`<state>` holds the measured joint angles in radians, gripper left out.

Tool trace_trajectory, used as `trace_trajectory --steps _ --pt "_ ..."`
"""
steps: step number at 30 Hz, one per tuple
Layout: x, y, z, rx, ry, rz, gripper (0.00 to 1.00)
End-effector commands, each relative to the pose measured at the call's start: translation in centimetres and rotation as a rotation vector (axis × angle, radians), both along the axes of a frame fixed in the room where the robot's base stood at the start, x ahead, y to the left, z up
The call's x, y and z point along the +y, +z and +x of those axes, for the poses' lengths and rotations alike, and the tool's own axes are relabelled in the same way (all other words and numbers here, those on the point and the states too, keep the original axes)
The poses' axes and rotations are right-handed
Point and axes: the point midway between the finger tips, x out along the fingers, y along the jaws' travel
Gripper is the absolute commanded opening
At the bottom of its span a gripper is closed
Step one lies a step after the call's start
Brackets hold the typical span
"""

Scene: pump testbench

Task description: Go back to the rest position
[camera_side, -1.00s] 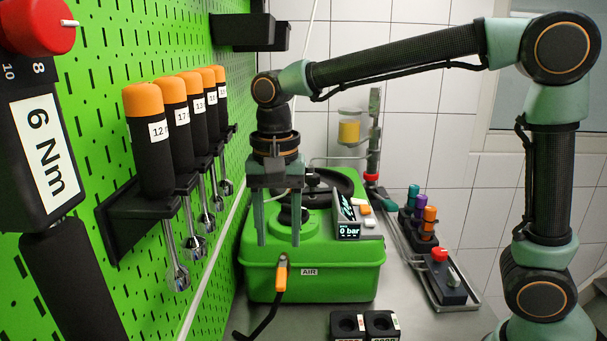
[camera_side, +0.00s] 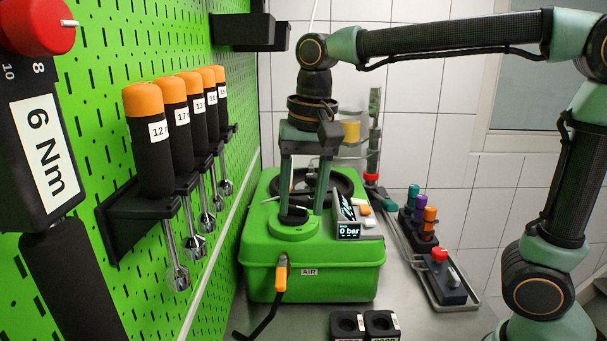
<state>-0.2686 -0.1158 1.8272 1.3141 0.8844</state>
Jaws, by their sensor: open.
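My gripper (camera_side: 303,208) hangs from the end of my arm with its two fingers pointing down. It is open, with a gap between the fingers. In this view it overlaps the top of the green pump case (camera_side: 312,270), in front of the black round part on the lid. A small black knob on the lid shows between and below the fingers. I cannot tell how high above it the fingertips are. Nothing is seen held between the fingers.
A display reading 0 bar (camera_side: 348,231) stands on the case. Orange-handled wrenches (camera_side: 148,140) hang on the green pegboard at left, with a 6 Nm tool (camera_side: 45,150) closest. Coloured-top tools (camera_side: 429,222) and a tray (camera_side: 447,280) are at right. Black blocks (camera_side: 347,324) sit in front.

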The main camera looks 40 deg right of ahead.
Motion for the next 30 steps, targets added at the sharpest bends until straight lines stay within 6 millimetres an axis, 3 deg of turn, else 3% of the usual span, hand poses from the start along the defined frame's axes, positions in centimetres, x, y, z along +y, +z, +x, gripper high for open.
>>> trace_trajectory --steps 6,12,18,30 --pt "-5.2 -1.0 -3.0 -0.187 0.261 -0.044 0.53" --pt "-8.2 -2.8 -5.3 -0.319 0.467 -0.141 0.53" --pt "-9.5 -4.0 -6.3 -0.374 0.57 -0.206 0.53" --pt "-9.6 -4.2 -6.3 -0.378 0.585 -0.214 0.53"
